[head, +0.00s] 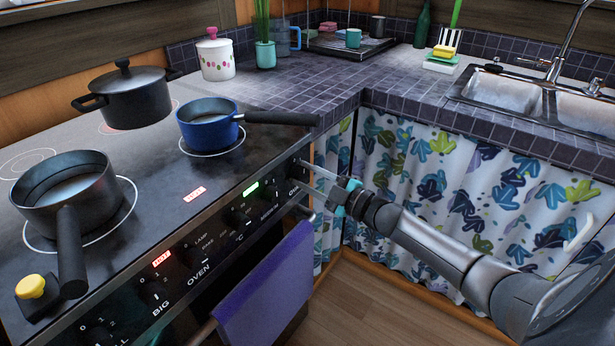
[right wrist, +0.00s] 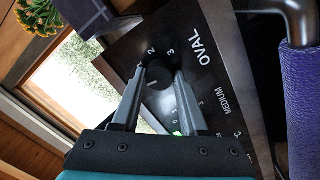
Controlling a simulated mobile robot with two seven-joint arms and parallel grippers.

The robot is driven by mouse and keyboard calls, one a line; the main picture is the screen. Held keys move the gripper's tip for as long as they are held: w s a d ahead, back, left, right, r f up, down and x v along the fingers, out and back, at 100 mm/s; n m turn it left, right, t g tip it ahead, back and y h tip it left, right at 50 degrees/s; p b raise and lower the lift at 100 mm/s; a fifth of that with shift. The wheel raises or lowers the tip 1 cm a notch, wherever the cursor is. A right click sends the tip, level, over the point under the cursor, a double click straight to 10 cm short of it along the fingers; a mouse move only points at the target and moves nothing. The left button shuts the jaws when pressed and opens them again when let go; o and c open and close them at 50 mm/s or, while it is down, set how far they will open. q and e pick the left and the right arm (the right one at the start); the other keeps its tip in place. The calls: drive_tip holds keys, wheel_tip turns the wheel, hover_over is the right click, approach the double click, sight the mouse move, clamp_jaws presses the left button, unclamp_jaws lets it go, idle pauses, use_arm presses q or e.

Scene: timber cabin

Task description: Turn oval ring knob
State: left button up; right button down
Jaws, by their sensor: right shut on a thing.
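The oval ring knob (right wrist: 157,78) is a dark round knob on the black stove panel, beside the word OVAL and printed numbers, in the right wrist view. My right gripper (right wrist: 160,80) has its two grey fingers on either side of this knob and is shut on it. In the head view, my right gripper (head: 303,178) reaches from the right to the right end of the stove front (head: 225,235). The knob is mostly hidden by the fingers there. My left gripper is not in view.
On the cooktop stand a blue pan (head: 208,128), a black pot (head: 130,98) and a dark saucepan (head: 68,195). A purple towel (head: 268,285) hangs on the oven handle below. A patterned curtain (head: 450,190) and counter edge lie to the right.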

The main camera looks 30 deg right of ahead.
drive_tip(key=shift+n, duration=0.4)
drive_tip(key=shift+c, duration=2.2)
unclamp_jaws()
drive_tip(key=shift+s, duration=0.15)
